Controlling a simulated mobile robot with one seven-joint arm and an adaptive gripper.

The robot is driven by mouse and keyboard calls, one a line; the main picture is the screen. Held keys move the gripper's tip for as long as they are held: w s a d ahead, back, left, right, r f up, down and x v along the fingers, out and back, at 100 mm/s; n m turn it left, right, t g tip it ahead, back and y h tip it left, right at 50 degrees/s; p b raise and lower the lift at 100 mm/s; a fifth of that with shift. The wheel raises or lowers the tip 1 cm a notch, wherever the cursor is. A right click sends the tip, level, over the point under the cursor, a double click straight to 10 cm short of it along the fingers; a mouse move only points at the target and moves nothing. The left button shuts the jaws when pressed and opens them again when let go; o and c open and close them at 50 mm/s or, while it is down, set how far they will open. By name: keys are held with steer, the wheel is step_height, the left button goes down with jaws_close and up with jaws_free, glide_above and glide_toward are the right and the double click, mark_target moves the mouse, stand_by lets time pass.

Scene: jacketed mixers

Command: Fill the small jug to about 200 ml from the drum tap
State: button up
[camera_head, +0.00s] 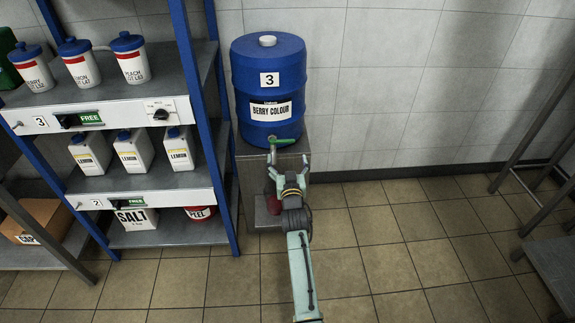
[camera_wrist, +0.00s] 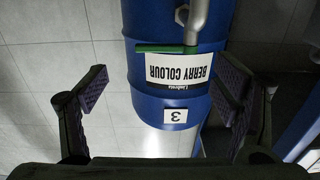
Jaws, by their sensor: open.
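The blue drum (camera_head: 268,75), labelled 3 and "BERRY COLOUR", stands on a metal stand (camera_head: 250,170) against the wall. Its tap, with a green handle (camera_head: 283,142), is low on the drum's front. My gripper (camera_head: 288,166) is open in front of the tap, with nothing between its fingers. In the wrist view the drum (camera_wrist: 145,70) appears upside down; the green handle (camera_wrist: 167,48) and grey spout (camera_wrist: 197,22) show beyond the spread fingers. A dark red item (camera_head: 273,204) sits low at the stand, partly hidden by my arm; I cannot tell whether it is the small jug.
A blue-framed shelf unit (camera_head: 205,160) stands close on the left, holding labelled bottles (camera_head: 131,58), a salt container (camera_head: 135,217) and a red-and-white "PEEL" tub (camera_head: 201,213). The tiled floor (camera_head: 400,250) on the right is clear up to a metal rack (camera_head: 548,255).

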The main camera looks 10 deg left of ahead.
steer(key=shift+v, duration=0.9)
steer(key=shift+r, duration=0.1)
